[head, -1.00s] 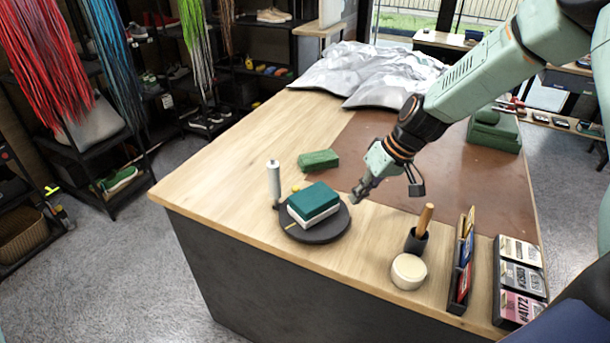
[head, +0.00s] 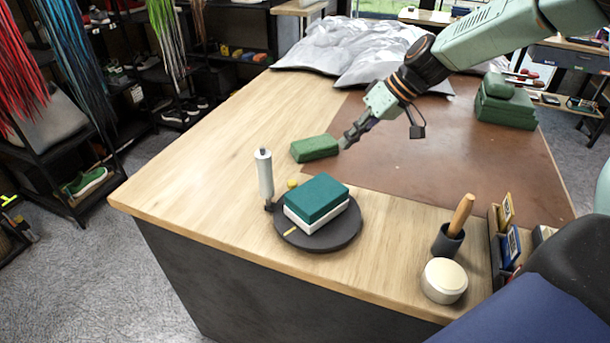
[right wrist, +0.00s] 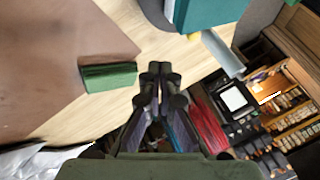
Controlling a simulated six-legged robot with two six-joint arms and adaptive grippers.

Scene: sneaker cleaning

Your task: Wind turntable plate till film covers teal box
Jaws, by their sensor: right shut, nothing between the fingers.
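The dark round turntable plate (head: 350,236) lies on the table near its front left edge. A teal-topped box with a white lower part (head: 318,200) sits on the plate. A white film roll (head: 264,172) stands upright at the plate's left back edge. No film is visible over the box's teal top. My right gripper (head: 347,140) is shut and empty, behind the plate and close to a green block (head: 314,149). In the right wrist view the shut fingers (right wrist: 160,70) point between the green block (right wrist: 109,77) and the teal box (right wrist: 208,12). My left gripper is out of view.
A small yellow knob (head: 292,184) is beside the box. A cup with a wooden handle (head: 448,238) and a round cream tub (head: 444,281) stand at the front right. Grey crumpled fabric (head: 350,50) lies at the back. The brown mat (head: 450,150) is mostly clear.

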